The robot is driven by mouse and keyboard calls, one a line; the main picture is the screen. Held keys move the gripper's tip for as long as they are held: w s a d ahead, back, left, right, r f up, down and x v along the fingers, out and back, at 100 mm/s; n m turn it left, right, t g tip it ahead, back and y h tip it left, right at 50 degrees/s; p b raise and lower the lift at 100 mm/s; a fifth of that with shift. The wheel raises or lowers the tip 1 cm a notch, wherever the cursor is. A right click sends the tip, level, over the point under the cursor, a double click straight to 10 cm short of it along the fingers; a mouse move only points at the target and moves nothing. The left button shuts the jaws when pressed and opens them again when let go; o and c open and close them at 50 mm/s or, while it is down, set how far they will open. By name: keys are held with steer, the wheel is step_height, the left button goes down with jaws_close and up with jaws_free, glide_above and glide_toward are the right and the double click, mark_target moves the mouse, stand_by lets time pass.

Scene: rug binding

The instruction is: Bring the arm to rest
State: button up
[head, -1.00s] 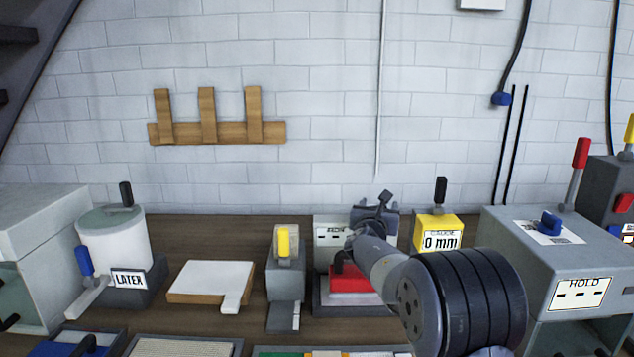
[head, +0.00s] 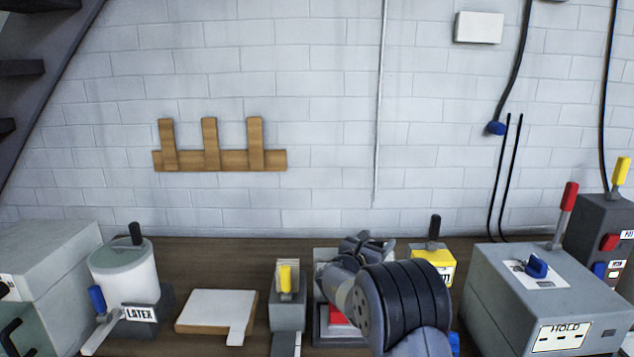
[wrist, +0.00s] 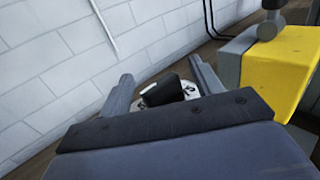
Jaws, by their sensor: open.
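My gripper (head: 367,243) is above the back of the bench in the head view, in front of the white brick wall and left of the yellow gauge box (head: 437,262). My forearm hides much of what is below it. In the wrist view my gripper (wrist: 158,82) has its two fingers spread apart. A black handle-like part on a pale base (wrist: 162,92) shows beyond and between the fingers, and I cannot tell how far off it is. Nothing is held. The gauge box (wrist: 282,75) also stands at the right of the wrist view.
A grey box marked HOLD (head: 540,300) stands to the right. A red block (head: 338,316) is partly behind my arm. A small grey device with a yellow lever (head: 287,300), a white-topped board (head: 215,311) and a latex pot (head: 125,275) stand to the left.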

steer(key=shift+m+g+h+p, duration=0.8)
steer(key=shift+h+p, duration=0.2)
steer(key=shift+p, duration=0.2)
steer(key=shift+r, duration=0.1)
